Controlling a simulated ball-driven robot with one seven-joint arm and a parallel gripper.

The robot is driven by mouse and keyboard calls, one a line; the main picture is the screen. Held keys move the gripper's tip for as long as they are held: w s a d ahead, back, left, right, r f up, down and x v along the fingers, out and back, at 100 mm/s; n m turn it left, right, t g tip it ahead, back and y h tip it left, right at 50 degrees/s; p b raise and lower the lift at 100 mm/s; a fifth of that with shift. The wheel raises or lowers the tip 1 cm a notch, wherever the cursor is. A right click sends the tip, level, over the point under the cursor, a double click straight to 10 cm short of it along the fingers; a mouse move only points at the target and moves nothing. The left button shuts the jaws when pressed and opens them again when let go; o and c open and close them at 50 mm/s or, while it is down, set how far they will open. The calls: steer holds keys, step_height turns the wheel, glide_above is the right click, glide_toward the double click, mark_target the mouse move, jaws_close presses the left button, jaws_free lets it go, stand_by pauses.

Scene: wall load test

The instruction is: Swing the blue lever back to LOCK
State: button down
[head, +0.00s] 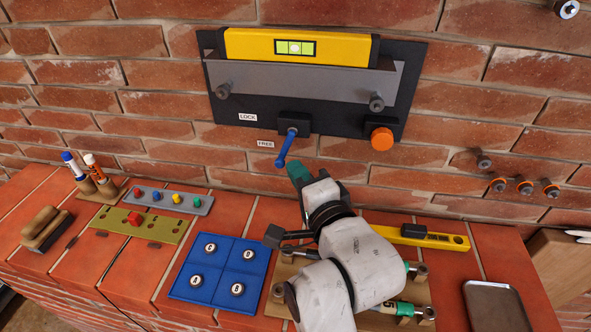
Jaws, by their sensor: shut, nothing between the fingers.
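The blue lever (286,148) hangs from a dark pivot block on the black wall panel (230,106). It points down and slightly left, its tip just below and right of the FREE label (266,144). The LOCK label (248,117) is up and left of the lever. My gripper (297,170), with a green end, is just right of and below the lever's tip. It is shut and holds nothing. The fingers are small here, and I cannot tell if they touch the lever.
A yellow level (250,45) rests on the grey shelf (300,80) above. An orange knob (382,139) is right of the lever.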

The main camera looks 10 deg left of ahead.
steer(key=shift+w+a, duration=0.1)
steer(key=shift+a, duration=0.2)
steer(key=shift+f+b, duration=0.2)
steer(key=shift+b, duration=0.2)
steer(key=shift+a+m+t+b, duration=0.3)
steer(key=shift+m+b, duration=0.3)
steer(key=shift+b, duration=0.35)
steer(key=shift+y+b, duration=0.3)
steer(key=a+r+m+t+h+b, duration=0.2)
steer(key=a+m+t+b, duration=0.4)
steer(key=m+b, duration=1.2)
steer(key=s+d+f+n+b, duration=0.4)
steer(key=s+f+n+b, duration=0.1)
steer(key=s, duration=0.4)
steer(key=shift+d+f+t+b, duration=0.25)
steer(key=shift+t+b, duration=0.15)
steer(key=shift+b, duration=0.25)
